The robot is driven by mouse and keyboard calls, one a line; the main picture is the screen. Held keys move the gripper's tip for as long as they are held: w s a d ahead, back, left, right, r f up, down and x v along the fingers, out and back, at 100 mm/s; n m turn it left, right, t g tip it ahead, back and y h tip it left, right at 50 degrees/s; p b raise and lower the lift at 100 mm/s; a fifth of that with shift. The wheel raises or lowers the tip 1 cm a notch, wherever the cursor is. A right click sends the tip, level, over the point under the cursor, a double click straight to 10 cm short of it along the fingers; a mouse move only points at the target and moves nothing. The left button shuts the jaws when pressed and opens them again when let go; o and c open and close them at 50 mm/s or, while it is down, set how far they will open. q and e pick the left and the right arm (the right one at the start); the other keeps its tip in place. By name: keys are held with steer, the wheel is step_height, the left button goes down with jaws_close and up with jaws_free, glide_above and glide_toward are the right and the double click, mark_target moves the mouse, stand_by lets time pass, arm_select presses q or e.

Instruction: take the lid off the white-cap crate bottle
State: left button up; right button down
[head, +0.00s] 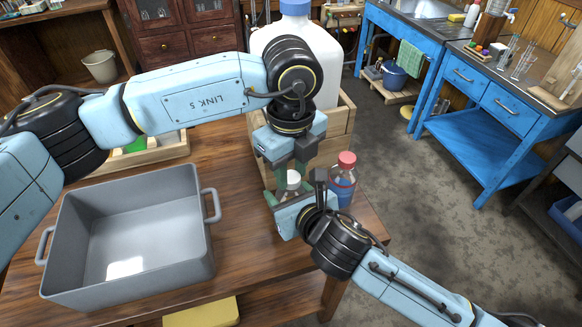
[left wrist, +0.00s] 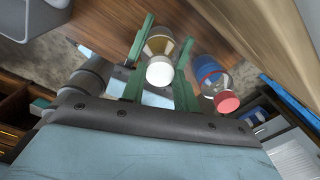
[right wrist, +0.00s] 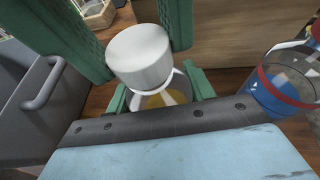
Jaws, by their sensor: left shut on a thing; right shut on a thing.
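The white-cap bottle (left wrist: 159,45) is clear with amber contents and stands upright at the table's right side. Its white cap (right wrist: 140,56) shows large in the right wrist view and also in the head view (head: 293,177). My left gripper (head: 288,171) reaches down from above, its green fingers on either side of the cap, shut on it. My right gripper (head: 292,193) comes in low from the right, shut on the bottle body below the cap. The fingers partly hide the bottle. I cannot tell whether the cap has come loose from the neck.
A red-capped bottle (head: 343,182) with blue contents stands close on the right. A wooden crate (head: 336,130) with a large white jug (head: 312,60) is behind. A grey tub (head: 130,240) fills the table's left. Bare table (head: 240,235) lies between tub and grippers.

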mark_target(291, 176)
stand_by(0.4)
arm_select(q)
steer(key=shift+r, duration=1.1)
steer(key=shift+r, duration=2)
arm_select(e)
steer(key=shift+c, duration=2.3)
jaws_free()
